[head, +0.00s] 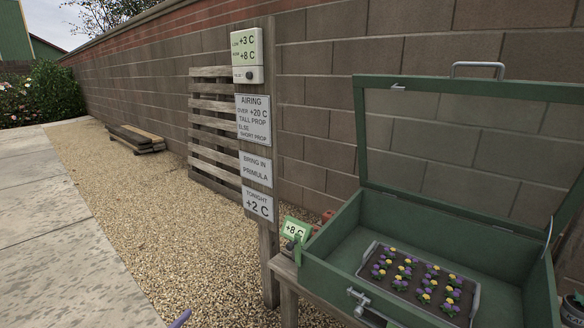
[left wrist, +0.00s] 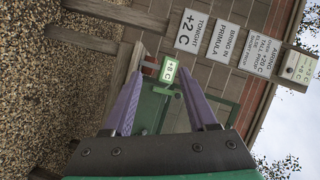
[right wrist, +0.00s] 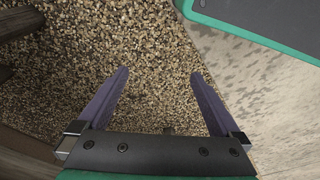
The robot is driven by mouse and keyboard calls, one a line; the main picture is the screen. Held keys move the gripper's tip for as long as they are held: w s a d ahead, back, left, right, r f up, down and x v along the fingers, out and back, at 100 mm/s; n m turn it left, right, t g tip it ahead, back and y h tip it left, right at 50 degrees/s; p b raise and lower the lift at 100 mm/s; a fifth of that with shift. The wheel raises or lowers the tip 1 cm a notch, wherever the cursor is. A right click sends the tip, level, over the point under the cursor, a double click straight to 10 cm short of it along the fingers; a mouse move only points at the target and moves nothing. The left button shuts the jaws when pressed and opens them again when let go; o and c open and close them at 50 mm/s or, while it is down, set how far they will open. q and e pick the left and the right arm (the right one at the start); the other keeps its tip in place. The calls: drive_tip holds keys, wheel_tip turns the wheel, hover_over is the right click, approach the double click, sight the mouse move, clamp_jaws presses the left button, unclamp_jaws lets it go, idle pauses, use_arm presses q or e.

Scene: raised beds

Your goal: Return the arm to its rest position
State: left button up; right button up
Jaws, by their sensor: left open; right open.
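My left gripper (left wrist: 165,105) is open in the left wrist view, with nothing between its purple fingers. Beyond it are the post's signs and the green cold frame (left wrist: 230,112). My right gripper (right wrist: 160,92) is open and empty in the right wrist view, over gravel. In the head view only a small purple fingertip (head: 181,318) shows at the bottom edge; neither whole gripper is visible there. The green cold frame (head: 330,243) stands at the right with its glazed lid (head: 460,85) raised. A tray (head: 474,312) of purple and yellow flowers lies inside it.
A wooden post carries a thermometer (head: 246,56) and signs (head: 254,120). A green +8 C display (head: 295,230) stands beside the cold frame. A pallet (head: 212,130) leans on the brick wall. Boards (head: 135,138) lie on gravel. The gravel and paving (head: 50,230) at left are clear.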

use_arm(q)
drive_tip(key=s+a+f+n+g+y, duration=0.2)
drive_tip(key=s+f+n+g+y, duration=0.4)
drive_tip(key=f+n, duration=0.6)
drive_tip(key=s+d+f+n+g+h, duration=0.1)
drive_tip(key=s+d+f+n+g, duration=0.2)
drive_tip(key=s+f, duration=0.4)
drive_tip(key=s+d+f+g+h, duration=0.15)
drive_tip(key=s+f+g, duration=0.25)
drive_tip(key=s, duration=0.4)
drive_tip(key=s+a+r+g+p, duration=0.1)
drive_tip(key=s+r+p, duration=0.1)
drive_tip(key=s+p, duration=0.7)
drive_tip(key=s+a+r+y+p, duration=0.1)
drive_tip(key=s+a+r+p, duration=0.1)
drive_tip(key=s+p, duration=0.7)
drive_tip(key=p, duration=0.6)
drive_tip(key=shift+r+g, duration=0.4)
use_arm(e)
drive_tip(key=s+d+r, duration=0.2)
drive_tip(key=s, duration=0.6)
drive_tip(key=s+d+r, duration=0.2)
drive_tip(key=s+r, duration=0.1)
drive_tip(key=s, duration=0.5)
drive_tip(key=shift+d+n+g, duration=0.3)
use_arm(q)
drive_tip(key=shift+a, duration=0.15)
use_arm(e)
drive_tip(key=shift+r, duration=0.15)
